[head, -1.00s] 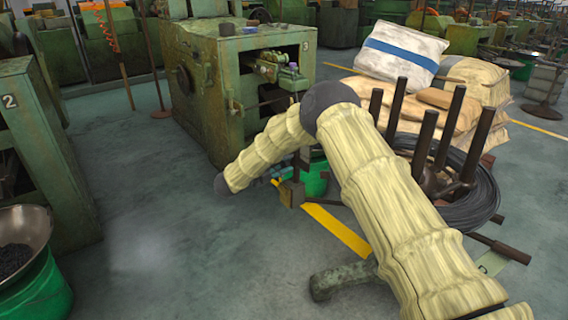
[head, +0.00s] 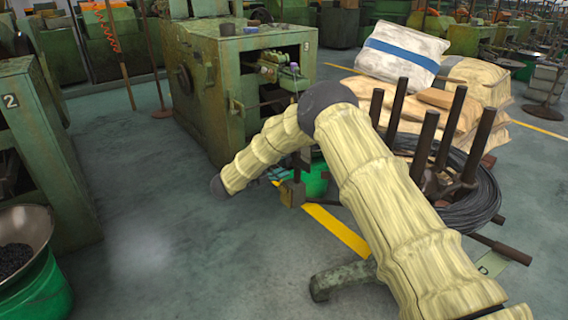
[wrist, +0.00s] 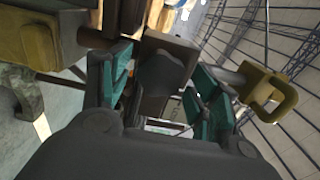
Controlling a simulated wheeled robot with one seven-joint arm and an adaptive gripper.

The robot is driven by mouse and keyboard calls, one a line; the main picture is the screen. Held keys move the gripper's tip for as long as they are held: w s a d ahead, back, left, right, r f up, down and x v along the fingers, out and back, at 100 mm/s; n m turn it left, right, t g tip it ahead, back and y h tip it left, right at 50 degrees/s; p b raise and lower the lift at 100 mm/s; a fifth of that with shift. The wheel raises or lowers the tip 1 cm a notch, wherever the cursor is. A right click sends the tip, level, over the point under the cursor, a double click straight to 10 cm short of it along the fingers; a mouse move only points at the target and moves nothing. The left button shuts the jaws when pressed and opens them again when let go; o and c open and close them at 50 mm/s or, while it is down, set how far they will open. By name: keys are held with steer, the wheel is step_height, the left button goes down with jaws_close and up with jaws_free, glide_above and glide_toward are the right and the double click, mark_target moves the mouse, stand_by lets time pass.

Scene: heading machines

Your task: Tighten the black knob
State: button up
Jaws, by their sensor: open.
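My gripper (wrist: 160,85) shows in the wrist view with its two teal-padded fingers apart. A dark, rounded block that looks like the black knob (wrist: 160,72) lies between the fingers, in front of a larger dark block. I cannot tell whether either finger touches it. In the head view, my sleeved arm hides most of the gripper. Only a small teal part of it seems to show, left of a dark post (head: 293,192) with a block on it. I cannot make out the knob in the head view.
A green machine (head: 225,90) stands behind my arm. A wire coil (head: 470,200) with dark upright posts stands at the right, near stacked sacks (head: 402,52). A yellow floor line (head: 338,230) runs below the arm. The floor at the left middle is clear.

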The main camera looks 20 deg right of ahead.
steer(key=v, duration=1)
steer(key=shift+a, duration=0.35)
steer(key=shift+s, duration=0.1)
steer(key=s+d+f+n+t+y, duration=0.1)
steer(key=s+f+n+t+y, duration=0.35)
steer(key=f+n, duration=0.6)
steer(key=s+f+n+t+y, duration=0.1)
steer(key=s+f+n+y, duration=0.55)
steer(key=f, duration=0.65)
steer(key=s+d+f+n+g+y, duration=0.1)
steer(key=s+f+n+g+y, duration=0.2)
steer(key=s, duration=0.6)
steer(key=s+d+f+n+g, duration=0.1)
steer(key=s+f+n, duration=0.35)
steer(key=s, duration=0.35)
steer(key=s+d+f+n+g+y, duration=0.1)
steer(key=s+f+n+g+y, duration=0.2)
steer(key=s, duration=0.6)
steer(key=s+d+n+g, duration=0.3)
steer(key=s+n+g, duration=0.15)
steer(key=s, duration=1.85)
step_height(320, 180, up, 25)
steer(key=p, duration=2.5)
steer(key=shift+w, duration=0.45)
